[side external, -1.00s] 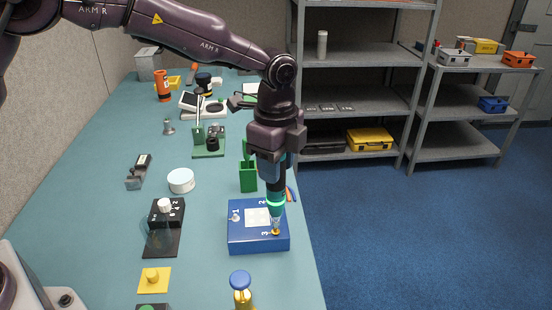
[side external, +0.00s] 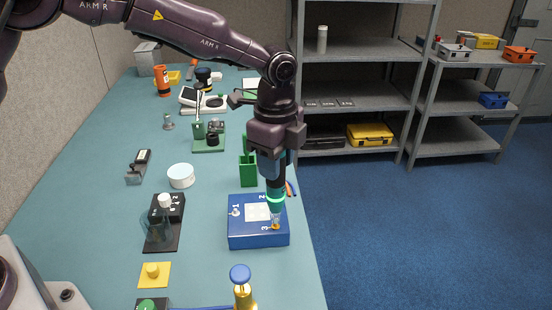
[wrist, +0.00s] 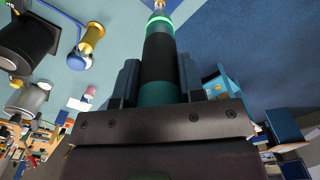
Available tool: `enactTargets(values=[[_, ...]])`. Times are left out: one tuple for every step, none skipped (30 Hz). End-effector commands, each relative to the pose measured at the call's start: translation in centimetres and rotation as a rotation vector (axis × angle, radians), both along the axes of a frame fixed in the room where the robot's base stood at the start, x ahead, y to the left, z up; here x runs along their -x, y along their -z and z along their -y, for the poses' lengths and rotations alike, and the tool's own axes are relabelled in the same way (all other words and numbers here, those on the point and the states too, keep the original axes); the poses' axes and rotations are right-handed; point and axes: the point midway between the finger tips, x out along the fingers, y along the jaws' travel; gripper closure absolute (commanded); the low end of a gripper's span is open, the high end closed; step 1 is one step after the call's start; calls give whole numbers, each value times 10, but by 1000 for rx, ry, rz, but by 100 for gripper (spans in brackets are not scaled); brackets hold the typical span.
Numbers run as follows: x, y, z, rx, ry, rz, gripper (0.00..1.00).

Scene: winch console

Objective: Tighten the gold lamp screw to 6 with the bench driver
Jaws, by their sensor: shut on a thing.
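My gripper (side external: 274,168) is shut on the bench driver (side external: 275,192), which has a black and teal grip, a glowing green ring and a clear lower end. The driver also shows between the jaws in the wrist view (wrist: 160,60). It points down, nearly upright, at the blue box (side external: 245,238). Its tip meets the gold screw (side external: 276,226) beside the label 3, near the box's front right corner. The tip partly hides the screw, so its exact seating and turn cannot be read. A pale square panel (side external: 256,212) lies on the box top. A silver screw (side external: 236,212) stands by label 1.
A green holder (side external: 248,172) stands just behind the box. A gold post with a blue knob (side external: 241,282) stands in front. The bench edge is close on the right.

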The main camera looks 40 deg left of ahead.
Motion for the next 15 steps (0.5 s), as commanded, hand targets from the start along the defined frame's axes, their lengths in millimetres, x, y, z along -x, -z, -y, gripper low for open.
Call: enactTargets(values=[[0, -1, 0, 1, 0, 2, 98], [0, -1, 0, 1, 0, 2, 98], [0, -1, 0, 1, 0, 2, 98], [0, -1, 0, 1, 0, 2, 98], [0, -1, 0, 1, 0, 2, 98], [0, -1, 0, 1, 0, 2, 98], [0, 0, 0, 1, 0, 2, 98], [0, 0, 0, 1, 0, 2, 98], [0, 0, 0, 1, 0, 1, 98], [0, 1, 0, 1, 0, 1, 98], [0, 1, 0, 1, 0, 1, 98], [0, 2, 0, 1, 0, 1, 98], [0, 2, 0, 1, 0, 2, 98], [0, 3, 0, 1, 0, 2, 98], [0, 3, 0, 1, 0, 2, 98]])
